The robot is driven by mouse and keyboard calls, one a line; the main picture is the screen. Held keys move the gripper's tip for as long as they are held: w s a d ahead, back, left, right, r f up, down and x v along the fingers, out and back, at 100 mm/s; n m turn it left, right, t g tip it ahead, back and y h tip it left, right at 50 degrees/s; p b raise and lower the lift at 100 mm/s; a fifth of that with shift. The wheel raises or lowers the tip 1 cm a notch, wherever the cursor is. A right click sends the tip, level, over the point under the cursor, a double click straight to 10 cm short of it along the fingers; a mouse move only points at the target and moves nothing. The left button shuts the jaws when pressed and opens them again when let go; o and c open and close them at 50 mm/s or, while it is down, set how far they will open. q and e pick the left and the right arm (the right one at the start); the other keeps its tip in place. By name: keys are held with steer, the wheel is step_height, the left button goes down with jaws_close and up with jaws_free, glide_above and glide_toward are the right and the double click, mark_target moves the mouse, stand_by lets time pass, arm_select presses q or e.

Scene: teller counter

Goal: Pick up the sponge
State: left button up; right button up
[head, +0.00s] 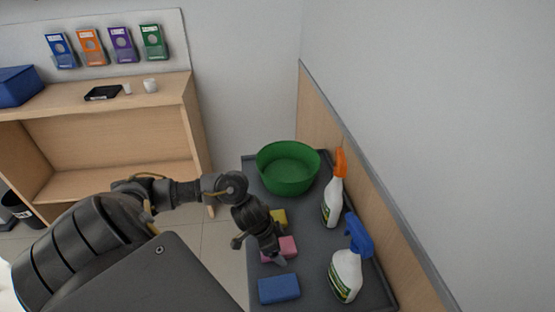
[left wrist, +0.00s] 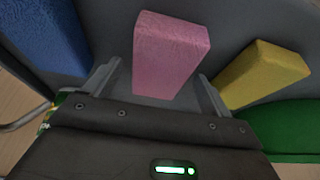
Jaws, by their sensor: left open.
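Three sponges lie on the grey counter top (head: 262,178). The pink sponge (head: 287,245) is in the middle, the blue sponge (head: 278,289) nearer and the yellow sponge (head: 279,217) farther, partly hidden by my arm. My left gripper (head: 274,259) is over the pink sponge. In the left wrist view the fingers (left wrist: 157,90) are open, one on each side of the pink sponge (left wrist: 168,52); I cannot tell whether they touch it. The blue sponge (left wrist: 42,35) is to the left there and the yellow sponge (left wrist: 264,72) to the right, near the right finger. My right gripper is not in view.
A green bowl (head: 288,170) stands at the far end of the counter. A spray bottle with an orange head (head: 334,200) and one with a blue head (head: 346,272) stand along the right side by the wall. A wooden desk (head: 130,100) is at the back left.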

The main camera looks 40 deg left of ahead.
arm_select(q)
steer(key=shift+d+f, duration=0.1)
steer(key=shift+f, duration=0.1)
steer(key=shift+f, duration=0.1)
stand_by(0.4)
steer(key=c, duration=1)
steer(key=shift+w, duration=0.1)
steer(key=shift+c, duration=0.2)
